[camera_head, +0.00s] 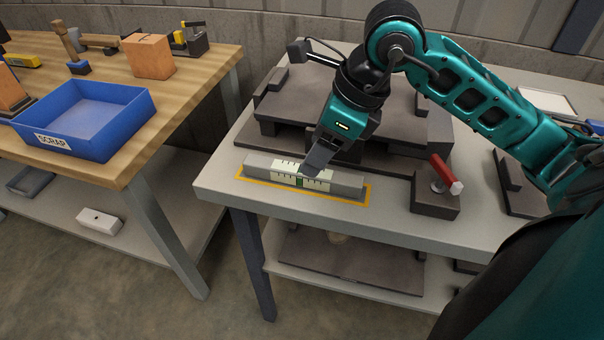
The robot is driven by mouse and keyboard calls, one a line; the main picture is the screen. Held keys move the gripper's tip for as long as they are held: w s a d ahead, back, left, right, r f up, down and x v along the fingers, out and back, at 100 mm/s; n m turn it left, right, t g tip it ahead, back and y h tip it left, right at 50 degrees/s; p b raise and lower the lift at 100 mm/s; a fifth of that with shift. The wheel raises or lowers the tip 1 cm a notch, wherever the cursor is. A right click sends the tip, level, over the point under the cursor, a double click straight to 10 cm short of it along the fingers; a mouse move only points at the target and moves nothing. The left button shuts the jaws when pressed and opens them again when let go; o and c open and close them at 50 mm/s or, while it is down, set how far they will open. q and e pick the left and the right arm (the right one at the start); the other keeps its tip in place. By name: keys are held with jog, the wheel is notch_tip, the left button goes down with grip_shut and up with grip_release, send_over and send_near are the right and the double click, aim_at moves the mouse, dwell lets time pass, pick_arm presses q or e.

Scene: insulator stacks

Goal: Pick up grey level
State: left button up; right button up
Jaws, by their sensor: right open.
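The grey level (343,182) is a long bar with a pale, marked middle section and a small green patch. It lies inside a yellow outline (256,182) near the front edge of the grey table. My right gripper (312,172) points down at the level's middle, with its fingers over the pale section. The gripper is open, and the fingers partly hide the level. I cannot tell whether the fingers touch it. The left gripper is not in view.
A dark stepped block (272,119) stands right behind the level. A red-handled clamp (440,185) on a dark block is to the right. On the wooden bench at left are a blue SCRAP bin (85,140) and an orange block (148,57).

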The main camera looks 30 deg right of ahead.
aim_at(302, 175)
jog(key=x, duration=0.4)
jog(key=shift+a+f, duration=0.15)
jog(key=shift+a, duration=0.25)
grip_shut()
